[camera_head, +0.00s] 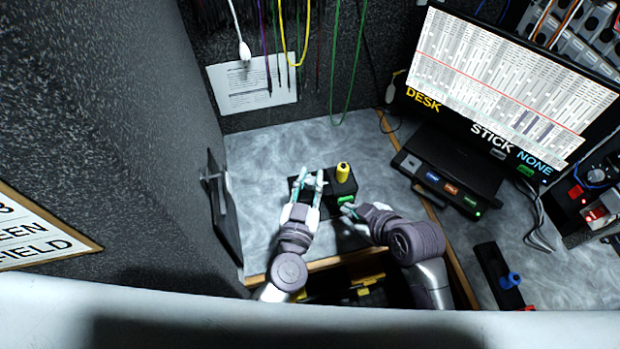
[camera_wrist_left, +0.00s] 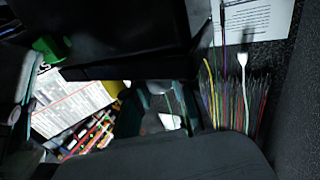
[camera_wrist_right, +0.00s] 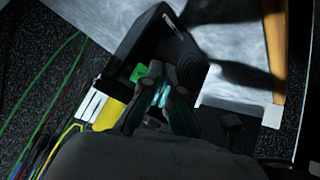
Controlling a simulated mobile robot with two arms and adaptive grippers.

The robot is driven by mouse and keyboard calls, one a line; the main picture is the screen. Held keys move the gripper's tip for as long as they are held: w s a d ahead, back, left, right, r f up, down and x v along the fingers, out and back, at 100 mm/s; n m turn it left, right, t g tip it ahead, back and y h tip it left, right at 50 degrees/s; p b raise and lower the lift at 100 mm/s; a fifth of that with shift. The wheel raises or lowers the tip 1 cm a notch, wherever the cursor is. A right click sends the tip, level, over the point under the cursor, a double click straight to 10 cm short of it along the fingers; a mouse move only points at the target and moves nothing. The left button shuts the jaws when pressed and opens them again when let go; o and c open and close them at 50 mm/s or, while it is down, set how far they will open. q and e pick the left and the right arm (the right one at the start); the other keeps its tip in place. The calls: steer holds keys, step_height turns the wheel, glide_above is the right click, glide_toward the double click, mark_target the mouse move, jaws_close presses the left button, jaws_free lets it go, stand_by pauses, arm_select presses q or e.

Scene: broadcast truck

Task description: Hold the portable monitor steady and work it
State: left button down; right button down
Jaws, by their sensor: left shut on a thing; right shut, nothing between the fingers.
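The portable monitor, a black box (camera_head: 337,187), sits on the grey desktop with a yellow knob (camera_head: 343,172) and a green button (camera_head: 346,200) on its right part. My left gripper (camera_head: 312,175) is shut on its left part; the fingers cover some of it. My right gripper (camera_head: 347,210) is shut and empty, its tips close to the green button; I cannot tell whether they touch. In the right wrist view, the green button (camera_wrist_right: 138,72) is beside my right fingertips (camera_wrist_right: 160,90). The green button (camera_wrist_left: 48,48) also shows in the left wrist view, at upper left.
A large screen (camera_head: 510,85) with text labels stands at the right, above a black box with coloured buttons (camera_head: 450,185). A black strip with a blue knob (camera_head: 500,278) lies at lower right. Hanging cables (camera_head: 300,40) line the back wall. The desktop behind the monitor is clear.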

steer(key=shift+w+a, duration=0.1)
steer(key=shift+w, duration=0.15)
steer(key=shift+s, duration=0.15)
steer(key=shift+s+d, duration=0.3)
steer(key=shift+s, duration=0.45)
arm_select(q)
steer(key=c, duration=0.9)
jaws_free()
arm_select(e)
steer(key=s+d, duration=0.2)
steer(key=s, duration=0.3)
steer(key=shift+s, duration=0.35)
arm_select(q)
steer(key=shift+s, duration=0.1)
steer(key=s+a, duration=0.1)
steer(key=s, duration=1)
steer(key=shift+s+a, duration=0.35)
steer(key=shift+a, duration=0.05)
